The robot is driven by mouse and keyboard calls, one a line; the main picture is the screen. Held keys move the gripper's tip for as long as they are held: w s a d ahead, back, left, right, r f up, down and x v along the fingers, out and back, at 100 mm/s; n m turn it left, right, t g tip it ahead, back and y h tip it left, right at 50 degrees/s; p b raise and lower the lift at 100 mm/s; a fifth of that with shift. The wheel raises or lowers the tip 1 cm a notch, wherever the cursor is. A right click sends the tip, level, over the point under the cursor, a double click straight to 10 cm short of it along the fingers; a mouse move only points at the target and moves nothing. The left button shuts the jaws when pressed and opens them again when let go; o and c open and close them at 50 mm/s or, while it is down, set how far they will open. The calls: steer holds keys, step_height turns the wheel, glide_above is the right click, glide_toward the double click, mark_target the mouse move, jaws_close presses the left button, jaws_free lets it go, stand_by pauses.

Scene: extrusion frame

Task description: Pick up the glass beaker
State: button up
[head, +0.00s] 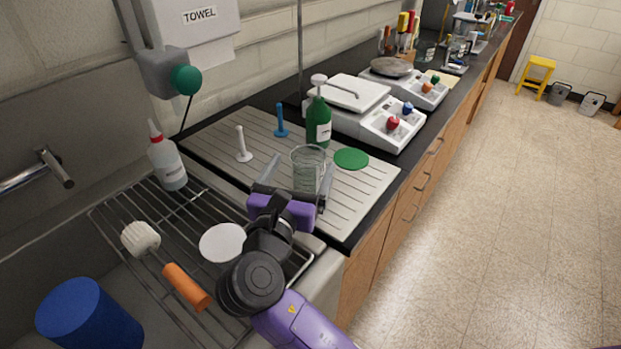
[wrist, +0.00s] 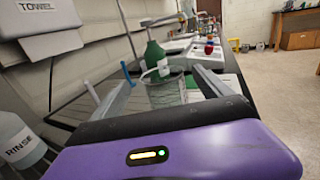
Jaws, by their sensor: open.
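The clear glass beaker (head: 308,170) stands upright on the ribbed drain board (head: 215,148), just in front of a green pump bottle (head: 318,124). My gripper (head: 298,182) is open, with its two fingers spread to the left and right of the beaker in the head view. In the wrist view the beaker (wrist: 165,93) shows between the fingers, its lower part hidden by my gripper's body. I cannot tell whether either finger touches it.
A green disc (head: 351,158) lies right of the beaker. White (head: 243,145) and blue (head: 280,122) pegs stand to its left. A rinse bottle (head: 166,160), brush (head: 165,265) and white disc (head: 222,243) are on the sink rack.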

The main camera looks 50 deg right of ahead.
mark_target(312, 147)
steer(key=shift+w+d, duration=0.25)
steer(key=shift+d, duration=0.35)
steer(key=x, duration=0.6)
steer(key=shift+d+f+p, duration=0.1)
steer(key=shift+d+p, duration=0.15)
steer(key=shift+p, duration=0.1)
steer(key=shift+c, duration=0.4)
steer(key=c, duration=1.8)
jaws_close()
